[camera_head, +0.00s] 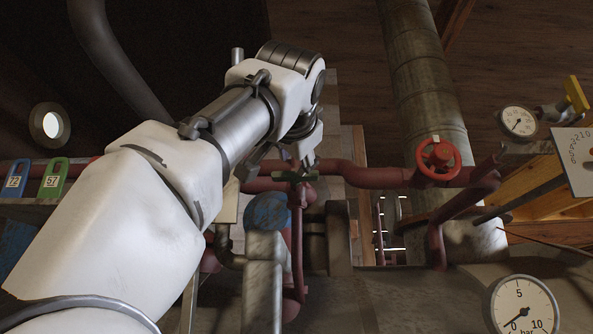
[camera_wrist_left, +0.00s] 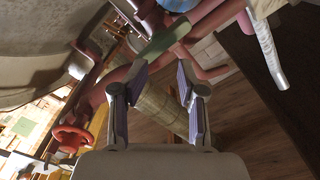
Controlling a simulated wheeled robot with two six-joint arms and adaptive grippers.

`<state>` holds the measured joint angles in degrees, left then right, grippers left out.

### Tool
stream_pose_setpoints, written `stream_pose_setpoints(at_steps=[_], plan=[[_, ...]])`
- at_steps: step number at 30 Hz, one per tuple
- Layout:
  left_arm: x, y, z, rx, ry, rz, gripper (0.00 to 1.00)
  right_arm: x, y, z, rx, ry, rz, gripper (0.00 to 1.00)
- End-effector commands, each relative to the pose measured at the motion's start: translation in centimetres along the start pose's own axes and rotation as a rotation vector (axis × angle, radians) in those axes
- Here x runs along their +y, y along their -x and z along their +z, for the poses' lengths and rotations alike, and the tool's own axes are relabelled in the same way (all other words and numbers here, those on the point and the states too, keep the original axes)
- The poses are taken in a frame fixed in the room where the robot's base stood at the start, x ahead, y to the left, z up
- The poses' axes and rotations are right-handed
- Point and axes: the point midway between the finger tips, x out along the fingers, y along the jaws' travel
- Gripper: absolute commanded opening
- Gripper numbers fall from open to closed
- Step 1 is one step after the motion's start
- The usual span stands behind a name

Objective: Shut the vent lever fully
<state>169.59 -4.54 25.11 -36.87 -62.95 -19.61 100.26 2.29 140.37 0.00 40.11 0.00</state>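The vent lever appears to be the short green handle (camera_head: 295,176) on the red pipe, just below my left gripper in the head view. In the left wrist view the green handle (camera_wrist_left: 166,41) lies slanted along the pipe junction, beyond the fingertips. My left gripper (camera_head: 297,161) is at the end of the white arm and close to the handle. In the left wrist view the gripper (camera_wrist_left: 160,72) has its two fingers spread with nothing between the pads. I cannot tell whether a fingertip touches the handle. My right gripper is in neither view.
A red handwheel (camera_head: 438,158) sits on the pipe to the right. A thick vertical pipe (camera_head: 420,85) stands behind. Gauges (camera_head: 518,121) and (camera_head: 524,306) are at the right. Blue (camera_head: 15,178) and green (camera_head: 53,178) numbered tags hang at far left.

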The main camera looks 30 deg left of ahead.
Motion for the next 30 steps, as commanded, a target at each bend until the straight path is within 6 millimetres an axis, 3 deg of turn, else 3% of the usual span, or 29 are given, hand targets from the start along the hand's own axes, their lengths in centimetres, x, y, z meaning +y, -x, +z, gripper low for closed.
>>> stream_pose_setpoints(at_steps=[13,30], plan=[[0.1,3.5,0.1,0.0,-0.001,0.0,0.39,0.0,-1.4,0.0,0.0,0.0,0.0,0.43],[0.0,3.6,0.0,0.0,-0.001,0.0,0.39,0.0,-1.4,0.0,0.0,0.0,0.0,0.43]])
